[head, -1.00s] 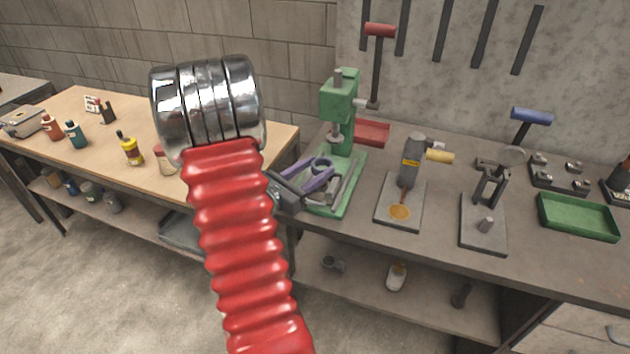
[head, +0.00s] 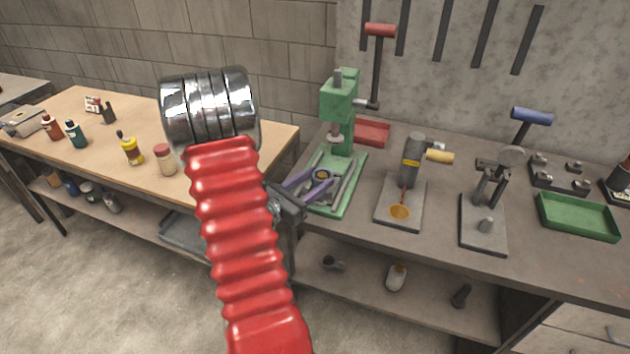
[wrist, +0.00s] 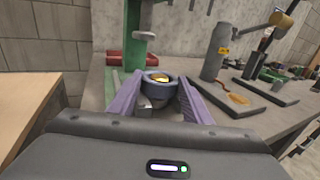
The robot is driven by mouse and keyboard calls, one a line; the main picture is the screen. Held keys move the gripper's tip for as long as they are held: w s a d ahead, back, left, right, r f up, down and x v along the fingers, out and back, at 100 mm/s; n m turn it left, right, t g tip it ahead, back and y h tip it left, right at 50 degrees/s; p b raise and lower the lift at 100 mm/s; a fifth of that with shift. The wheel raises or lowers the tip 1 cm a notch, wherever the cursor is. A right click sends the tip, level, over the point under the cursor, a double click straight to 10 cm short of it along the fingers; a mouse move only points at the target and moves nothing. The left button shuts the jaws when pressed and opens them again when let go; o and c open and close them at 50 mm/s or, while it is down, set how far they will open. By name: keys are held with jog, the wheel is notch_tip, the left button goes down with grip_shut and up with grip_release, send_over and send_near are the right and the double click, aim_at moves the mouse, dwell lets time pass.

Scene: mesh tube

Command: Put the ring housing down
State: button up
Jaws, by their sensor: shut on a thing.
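The ring housing (wrist: 160,91) is a small dark grey ring with a gold-coloured centre. In the wrist view it sits between the purple fingertips of my gripper (wrist: 159,84), which is shut on it. In the head view the ring housing (head: 321,174) shows between the fingers of my gripper (head: 318,182), in front of the green press (head: 340,110) and over its green base (head: 348,190). I cannot tell whether its underside touches the base. My red arm hides part of the bench to the left.
Right of the press stand a grey tool on a plate (head: 412,160), a small lever press (head: 487,190) and a green tray (head: 578,216). A red tray (head: 372,132) lies behind. Bottles stand on the wooden table (head: 110,105) at left. Some grey bench top is clear between the fixtures.

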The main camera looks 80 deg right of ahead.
jog(key=shift+f, duration=0.2)
jog(key=o, duration=1.3)
jog(key=v, duration=1.3)
jog(key=shift+w+a, duration=0.3)
